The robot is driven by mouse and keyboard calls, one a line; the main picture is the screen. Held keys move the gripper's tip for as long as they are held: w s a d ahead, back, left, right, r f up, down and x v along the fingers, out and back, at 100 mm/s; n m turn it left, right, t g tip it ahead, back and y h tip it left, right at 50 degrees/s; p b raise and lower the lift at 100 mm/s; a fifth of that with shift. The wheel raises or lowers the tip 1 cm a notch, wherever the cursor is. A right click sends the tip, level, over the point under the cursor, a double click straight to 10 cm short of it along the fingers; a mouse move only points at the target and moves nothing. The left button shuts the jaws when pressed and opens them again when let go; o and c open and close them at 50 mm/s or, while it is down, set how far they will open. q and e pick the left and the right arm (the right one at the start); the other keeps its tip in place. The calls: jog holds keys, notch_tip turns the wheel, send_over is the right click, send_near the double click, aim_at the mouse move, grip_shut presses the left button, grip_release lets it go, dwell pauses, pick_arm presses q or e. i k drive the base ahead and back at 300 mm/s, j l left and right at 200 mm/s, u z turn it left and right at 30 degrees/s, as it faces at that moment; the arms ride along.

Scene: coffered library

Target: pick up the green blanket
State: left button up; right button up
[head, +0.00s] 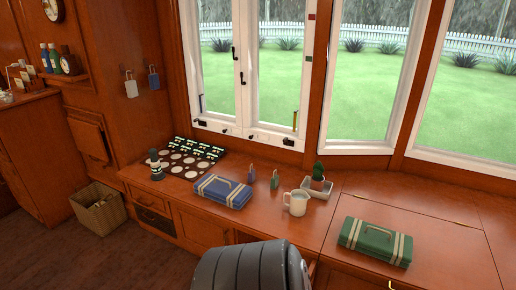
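The green blanket (376,241) looks like a flat, folded green bundle with cream stripes and a handle on top. It lies on the wooden counter (335,258) at the lower right of the head view, near the counter's front. Nothing is touching it from above. Neither of my grippers shows in this view.
A similar blue bundle (223,191) lies farther left on the counter. A white mug (296,203), small padlock-like items and a potted cactus (318,173) stand between them. A dark grey rounded shape fills the bottom middle. The counter right of the green blanket is clear.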

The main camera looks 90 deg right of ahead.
aim_at(396, 248)
jog(key=i+z, duration=0.5)
jog(key=z, duration=0.2)
jog(key=i+z, duration=0.2)
jog(key=z, duration=0.15)
jog(key=i+l+z, duration=0.2)
jog(key=z, duration=0.25)
jog(key=i+l+z, duration=0.1)
jog(key=i+z, duration=0.15)
jog(key=z, duration=0.25)
jog(key=i+z, duration=0.25)
jog(key=z, duration=0.2)
jog(key=i+j+z, duration=0.1)
jog(key=i+z, duration=0.15)
jog(key=z, duration=0.25)
jog(key=i+j+z, duration=0.15)
jog(key=z, duration=0.3)
jog(key=i+j, duration=0.05)
jog(key=i, duration=0.05)
